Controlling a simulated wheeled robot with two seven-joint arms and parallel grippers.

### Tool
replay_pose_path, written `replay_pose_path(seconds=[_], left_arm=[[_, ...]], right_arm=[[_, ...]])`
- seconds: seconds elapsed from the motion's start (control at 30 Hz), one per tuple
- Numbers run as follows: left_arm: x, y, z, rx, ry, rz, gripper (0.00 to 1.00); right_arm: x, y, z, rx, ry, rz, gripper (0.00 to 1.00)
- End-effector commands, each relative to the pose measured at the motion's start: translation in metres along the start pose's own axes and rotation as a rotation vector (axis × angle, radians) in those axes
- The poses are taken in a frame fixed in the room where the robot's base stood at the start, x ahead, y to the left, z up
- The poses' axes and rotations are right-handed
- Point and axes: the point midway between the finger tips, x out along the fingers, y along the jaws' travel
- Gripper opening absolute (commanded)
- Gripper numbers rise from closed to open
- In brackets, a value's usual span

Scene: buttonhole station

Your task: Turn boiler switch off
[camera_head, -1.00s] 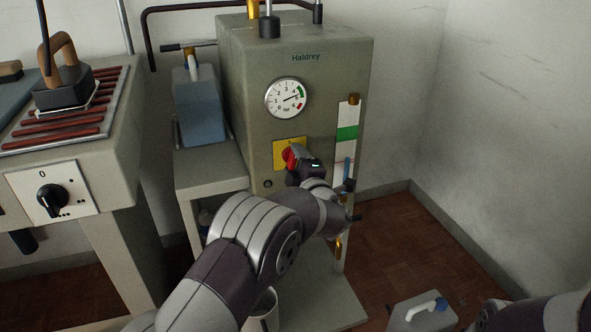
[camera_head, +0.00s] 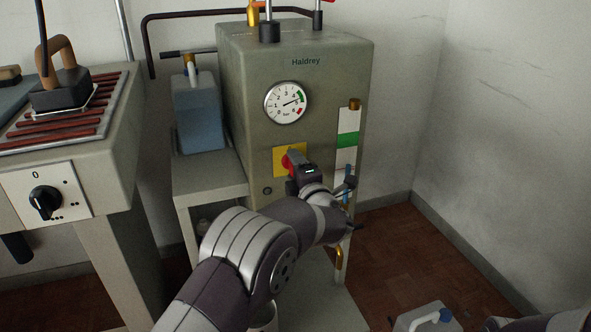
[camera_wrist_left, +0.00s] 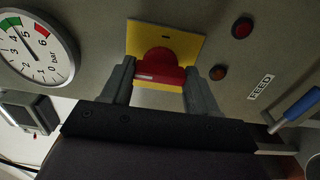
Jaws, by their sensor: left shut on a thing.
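The boiler switch is a red knob (camera_head: 286,161) on a yellow plate (camera_head: 279,171), on the front of the grey-green boiler (camera_head: 240,125). My left gripper (camera_head: 292,163) is at the knob and covers part of it in the head view. In the left wrist view, the red knob (camera_wrist_left: 160,67) sits between the two fingers of my left gripper (camera_wrist_left: 160,82), which is shut on it. The yellow plate (camera_wrist_left: 190,48) shows around the knob. I cannot read the knob's position marks. Only a part of my right arm shows at the lower right edge; its gripper is out of view.
A pressure gauge (camera_head: 287,103) is above the switch. A sight glass (camera_head: 347,140) and blue-handled valve are right of it. A red lamp (camera_wrist_left: 241,27) and an amber lamp (camera_wrist_left: 218,73) are near the plate. An iron (camera_head: 62,92) rests on the left table.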

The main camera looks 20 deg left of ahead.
Motion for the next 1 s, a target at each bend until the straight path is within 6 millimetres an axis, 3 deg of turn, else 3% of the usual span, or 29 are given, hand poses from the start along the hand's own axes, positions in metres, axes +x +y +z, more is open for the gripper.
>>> replay_pose_path(seconds=[0.07, 0.1, 0.17, 0.53, 0.8, 1.0], left_arm=[[-0.001, -0.003, 0.000, 0.001, 0.000, -0.006, 0.29], [-0.001, -0.003, 0.000, 0.001, 0.000, -0.006, 0.66], [-0.001, -0.003, 0.000, 0.002, 0.000, -0.005, 0.85], [-0.009, 0.002, 0.001, 0.001, -0.002, -0.003, 0.85], [-0.078, 0.005, 0.001, 0.004, -0.006, -0.003, 0.85], [-0.117, 0.002, 0.001, 0.002, -0.003, -0.003, 0.85]], right_arm=[[0.000, 0.000, 0.000, 0.000, 0.000, 0.000, 0.43], [0.000, 0.000, 0.000, 0.000, 0.000, 0.000, 0.43], [0.000, 0.000, 0.000, 0.000, 0.000, 0.000, 0.43], [-0.005, 0.000, -0.001, 0.000, 0.000, 0.000, 0.43], [-0.034, 0.000, -0.004, 0.000, 0.000, 0.000, 0.43], [-0.045, 0.000, -0.005, 0.000, 0.000, 0.000, 0.43]])
